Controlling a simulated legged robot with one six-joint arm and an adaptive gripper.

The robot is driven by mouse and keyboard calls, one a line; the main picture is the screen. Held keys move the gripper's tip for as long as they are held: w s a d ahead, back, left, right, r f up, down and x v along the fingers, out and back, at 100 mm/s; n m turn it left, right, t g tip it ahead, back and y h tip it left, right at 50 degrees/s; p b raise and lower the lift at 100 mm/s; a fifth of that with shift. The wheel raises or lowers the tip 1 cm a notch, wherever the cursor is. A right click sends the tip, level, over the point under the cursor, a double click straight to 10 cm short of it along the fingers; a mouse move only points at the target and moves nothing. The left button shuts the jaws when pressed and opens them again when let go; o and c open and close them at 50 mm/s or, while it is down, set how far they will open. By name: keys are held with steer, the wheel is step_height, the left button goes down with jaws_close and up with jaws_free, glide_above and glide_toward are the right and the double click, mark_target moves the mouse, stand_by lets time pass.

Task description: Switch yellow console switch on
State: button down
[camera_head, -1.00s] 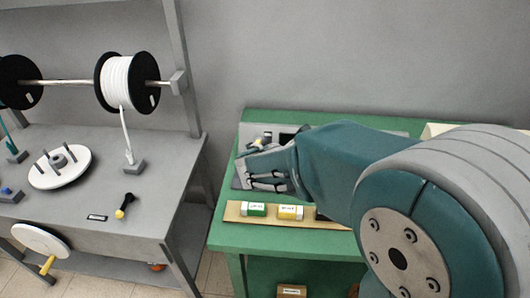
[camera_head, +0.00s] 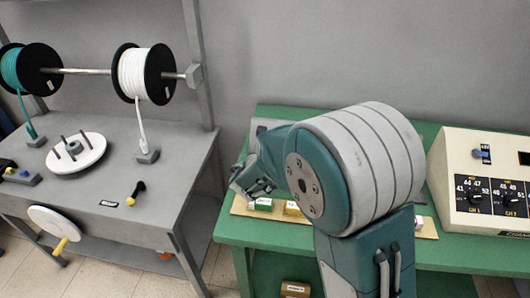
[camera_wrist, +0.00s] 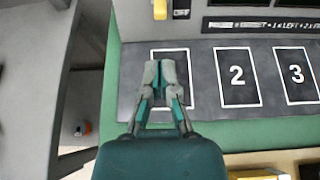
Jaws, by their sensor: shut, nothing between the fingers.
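No yellow console switch shows clearly. My gripper (camera_wrist: 168,72) is shut and empty above the first outlined square of a dark numbered mat (camera_wrist: 202,95), below and apart from the yellow part. In the head view my gripper (camera_head: 250,183) is over the left end of the green table (camera_head: 232,230). My arm hides much of the table behind it.
A cream console (camera_head: 455,150) with a blue switch (camera_head: 480,153) and black knobs stands right of my arm. Green and yellow blocks (camera_head: 292,208) lie on a tan strip. The grey bench (camera_head: 160,205) at left holds cable stands; spools hang above.

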steer(key=x, duration=0.9)
steer(key=shift+d, duration=0.1)
steer(key=shift+r, duration=0.7)
stand_by(0.6)
steer(key=shift+w+r+g, duration=0.1)
steer(key=shift+r+g, duration=0.3)
steer(key=shift+g, duration=0.3)
steer(key=shift+r, duration=0.15)
steer(key=shift+w+d+r, duration=0.1)
steer(key=shift+w+r, duration=0.2)
steer(key=shift+r, duration=1.1)
